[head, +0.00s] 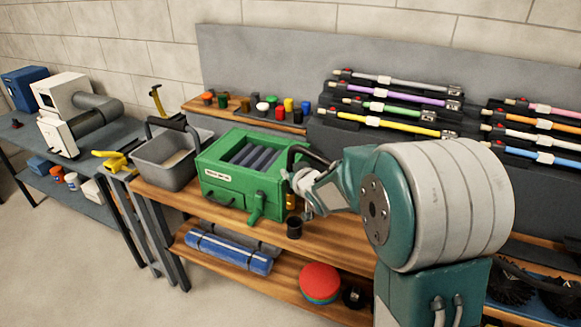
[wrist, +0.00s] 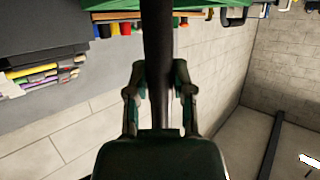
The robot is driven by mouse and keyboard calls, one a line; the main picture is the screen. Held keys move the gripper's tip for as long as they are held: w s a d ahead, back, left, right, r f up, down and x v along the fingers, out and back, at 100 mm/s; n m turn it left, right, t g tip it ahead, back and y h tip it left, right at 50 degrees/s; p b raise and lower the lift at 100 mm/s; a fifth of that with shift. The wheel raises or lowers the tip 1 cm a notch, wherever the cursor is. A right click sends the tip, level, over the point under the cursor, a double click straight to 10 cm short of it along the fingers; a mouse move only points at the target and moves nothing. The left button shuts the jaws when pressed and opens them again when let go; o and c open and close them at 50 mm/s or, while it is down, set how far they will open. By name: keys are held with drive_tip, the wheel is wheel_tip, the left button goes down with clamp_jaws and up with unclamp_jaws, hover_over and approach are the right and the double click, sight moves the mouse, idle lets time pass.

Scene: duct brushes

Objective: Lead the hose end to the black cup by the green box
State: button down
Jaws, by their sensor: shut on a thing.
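The green box (head: 225,185) stands on the wooden bench, with dark bars in its open top and a green spout at its front right. The small black cup (head: 294,228) stands upright near the bench's front edge, right of the box. A black hose (head: 299,151) arches beside the box's right side. My gripper (head: 297,184) is beside the box, above and behind the cup. In the wrist view my gripper (wrist: 160,82) is shut on the hose (wrist: 158,35), which runs between its fingers. The hose's free end cannot be made out.
A grey bin (head: 165,160) stands left of the box. Several coloured jars (head: 262,107) stand behind it. Brushes with coloured handles (head: 395,105) lie on a rack at the back right.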

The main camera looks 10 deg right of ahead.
drive_tip(key=f, duration=0.4)
drive_tip(key=shift+d+f, duration=0.35)
drive_tip(key=shift+d, duration=0.45)
drive_tip(key=shift+a, duration=0.2)
drive_tip(key=shift+d, duration=0.2)
idle(0.3)
drive_tip(key=shift+a, duration=0.2)
idle(0.3)
drive_tip(key=shift+f, duration=0.1)
